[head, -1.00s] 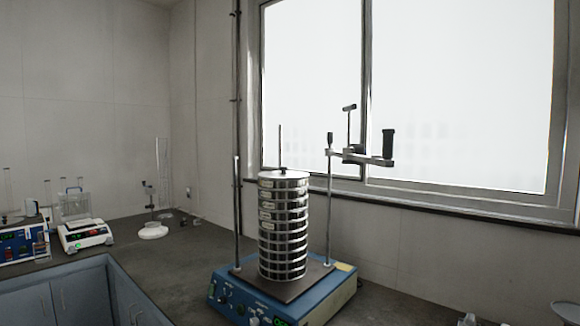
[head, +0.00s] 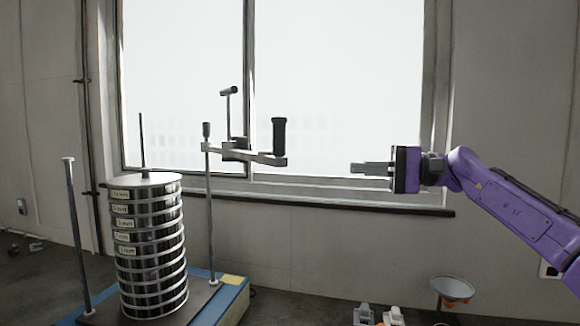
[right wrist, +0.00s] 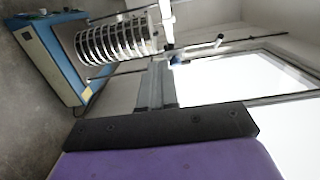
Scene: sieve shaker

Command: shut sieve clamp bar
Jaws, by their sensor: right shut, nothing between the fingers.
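The clamp bar (head: 262,156) is swung open. It sticks out to the right from the top of the right post (head: 209,220), away from the sieve stack (head: 150,247). A black upright handle (head: 279,137) stands at its free end, and a T-handled screw (head: 229,108) rises from its middle. The stack stands upright on the blue shaker (head: 234,300), its top uncovered by the bar. My right gripper (head: 352,167) is shut and empty, to the right of the handle and apart from it. It also shows in the right wrist view (right wrist: 158,62). My left gripper is out of view.
A left post (head: 76,235) and a thin rod (head: 141,140) stand by the stack. The window (head: 340,80) and its sill (head: 330,202) lie behind. A funnel-like dish (head: 453,287) and small pale items (head: 378,316) are at lower right. The air between gripper and handle is clear.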

